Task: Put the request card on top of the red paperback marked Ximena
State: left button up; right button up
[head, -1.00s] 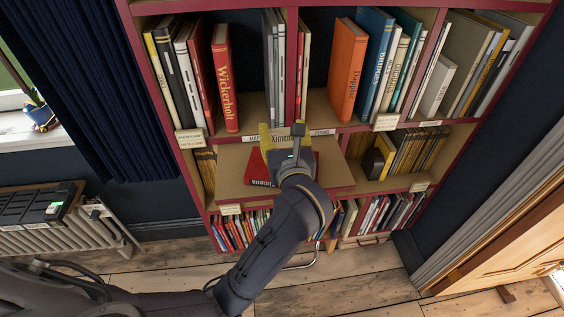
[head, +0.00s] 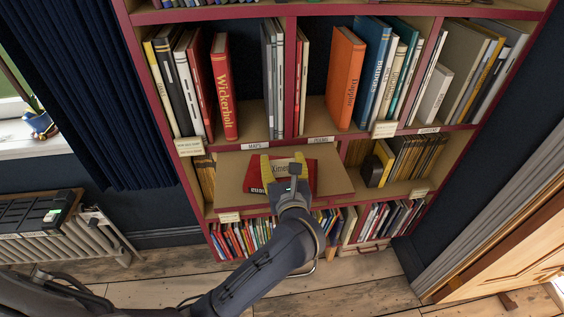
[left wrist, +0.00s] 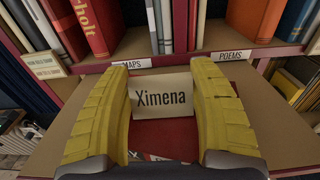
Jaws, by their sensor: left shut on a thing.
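The request card is a cream card printed "Ximena" (left wrist: 162,98); it also shows in the head view (head: 284,167). My left gripper (head: 286,172) is shut on the card, its yellow fingers at the card's two side edges, as the left wrist view (left wrist: 162,110) shows. The red paperback (head: 325,175) lies flat on a tan shelf board, under the card and gripper. Its red cover shows below the card in the left wrist view (left wrist: 175,137). Its title is mostly hidden. I cannot tell whether the card touches the cover. My right gripper is not in view.
The tan board (head: 232,180) is bare on both sides of the red book. Above it runs a shelf edge with labels MAPS (left wrist: 132,64) and POEMS (left wrist: 233,56).

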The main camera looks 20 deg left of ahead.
pick_arm(q)
jog(key=shift+f, duration=0.15)
jog(key=o, duration=0.7)
jog(key=shift+s+d, duration=0.1)
jog(key=v, duration=1.1)
jog(key=shift+s+r, duration=0.25)
jog(key=shift+s, duration=0.15)
